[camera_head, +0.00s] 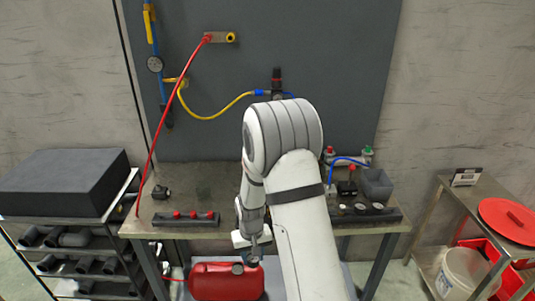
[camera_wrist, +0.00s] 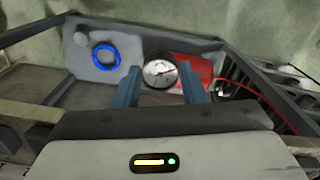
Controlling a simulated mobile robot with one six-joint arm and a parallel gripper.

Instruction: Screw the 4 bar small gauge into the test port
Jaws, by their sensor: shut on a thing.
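My gripper (camera_wrist: 162,84) is shut on a small round gauge with a white dial and dark rim (camera_wrist: 160,72), which sits between the two blue-grey fingers in the wrist view. The dial's print is too small to read, so I cannot tell its range. In the head view my gripper (camera_head: 252,246) hangs at the front edge of the workbench (camera_head: 225,178), above the red canister; the held gauge is hard to make out there. A black rack (camera_head: 372,215) with small round gauges stands at the bench's right front. I cannot tell which fitting is the test port.
A red canister (camera_head: 226,282) lies below the bench front. A holder with red-topped parts (camera_head: 186,218) and a small black fitting (camera_head: 161,192) are at the bench's left. A manifold with red and green knobs (camera_head: 347,157) stands behind the rack. My arm hides the bench middle.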

